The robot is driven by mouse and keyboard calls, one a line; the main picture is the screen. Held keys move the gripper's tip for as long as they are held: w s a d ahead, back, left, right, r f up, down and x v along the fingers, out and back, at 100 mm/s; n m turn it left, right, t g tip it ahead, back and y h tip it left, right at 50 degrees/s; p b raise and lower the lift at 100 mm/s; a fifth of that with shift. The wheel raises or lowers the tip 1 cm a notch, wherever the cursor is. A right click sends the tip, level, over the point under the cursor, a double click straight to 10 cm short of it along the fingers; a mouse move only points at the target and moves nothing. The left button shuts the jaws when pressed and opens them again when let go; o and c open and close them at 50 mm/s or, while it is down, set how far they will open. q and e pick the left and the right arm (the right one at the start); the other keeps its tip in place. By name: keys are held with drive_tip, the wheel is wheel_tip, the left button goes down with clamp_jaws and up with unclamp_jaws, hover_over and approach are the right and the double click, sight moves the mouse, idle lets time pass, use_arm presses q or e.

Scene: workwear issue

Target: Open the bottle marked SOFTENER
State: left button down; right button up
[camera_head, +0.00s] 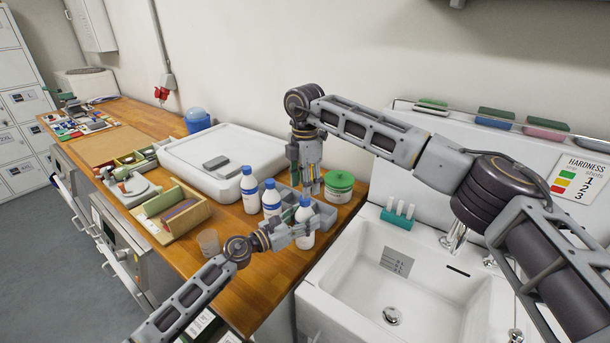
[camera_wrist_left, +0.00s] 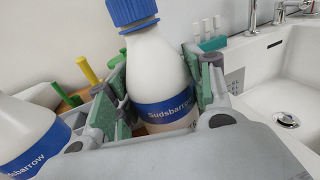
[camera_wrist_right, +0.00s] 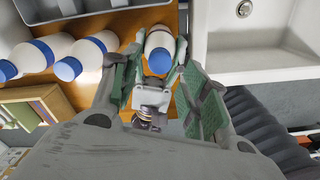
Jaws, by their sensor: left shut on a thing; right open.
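Three white bottles with blue caps and blue labels stand on the wooden counter: a left one (camera_head: 249,190), a middle one (camera_head: 271,199) and a right one (camera_head: 304,212). My left gripper (camera_head: 301,227) is shut around the body of the right bottle, which also shows in the left wrist view (camera_wrist_left: 160,60). Its label reads "Sudsbarrow"; the line below is mostly hidden, so I cannot read SOFTENER. Its blue cap (camera_wrist_left: 132,12) is on. My right gripper (camera_head: 311,191) is open and points down just above that cap, which shows between its fingers in the right wrist view (camera_wrist_right: 159,60).
A grey divided caddy (camera_head: 325,215) stands behind the bottles, with a green-lidded tub (camera_head: 340,184) beyond it. The white sink (camera_head: 340,285) is at right. A clear cup (camera_head: 208,242) and a wooden box (camera_head: 178,215) stand at left.

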drive_tip(key=shift+f, duration=2.2)
drive_tip(key=shift+c, duration=0.2)
clamp_jaws()
